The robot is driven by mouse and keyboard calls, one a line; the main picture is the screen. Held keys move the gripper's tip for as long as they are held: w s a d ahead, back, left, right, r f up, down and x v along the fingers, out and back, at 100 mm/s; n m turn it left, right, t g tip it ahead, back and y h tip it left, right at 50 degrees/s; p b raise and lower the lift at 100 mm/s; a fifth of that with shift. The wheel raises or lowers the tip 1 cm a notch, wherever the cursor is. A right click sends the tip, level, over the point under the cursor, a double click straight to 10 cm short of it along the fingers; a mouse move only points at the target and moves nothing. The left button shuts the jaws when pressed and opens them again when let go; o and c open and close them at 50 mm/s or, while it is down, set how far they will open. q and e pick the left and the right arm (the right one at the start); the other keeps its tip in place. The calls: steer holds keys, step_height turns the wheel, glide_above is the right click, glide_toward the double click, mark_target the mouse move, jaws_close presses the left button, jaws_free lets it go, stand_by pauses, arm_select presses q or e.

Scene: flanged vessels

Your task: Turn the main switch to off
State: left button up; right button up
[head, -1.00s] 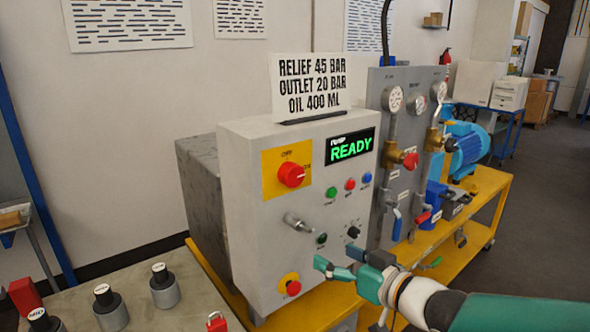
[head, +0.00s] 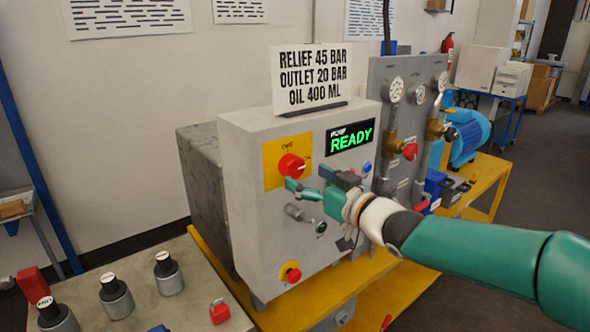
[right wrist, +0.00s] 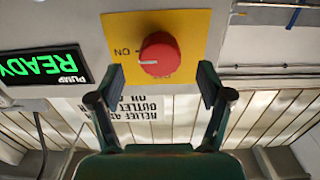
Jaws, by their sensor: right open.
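The main switch (head: 291,165) is a red knob on a yellow plate at the upper left of the grey control box. OFF is printed above it and ON to its right. In the right wrist view the knob (right wrist: 158,55) appears upside down, its white mark towards ON. My right gripper (head: 309,181) is open and empty, just in front of and below the knob. In the right wrist view its two fingers (right wrist: 162,84) stand either side of the knob, apart from it. My left gripper is not in view.
The box carries a green READY display (head: 350,136), a metal key-like part (head: 294,211) and a red stop button (head: 292,273) on yellow. A gauge panel (head: 391,72) with valves stands to the right. A bench (head: 190,296) with black-topped cylinders and a red padlock (head: 219,311) is at lower left.

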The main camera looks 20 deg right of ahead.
mark_target(297, 171)
steer(key=shift+p+x, duration=0.3)
steer(key=shift+x, duration=1.9)
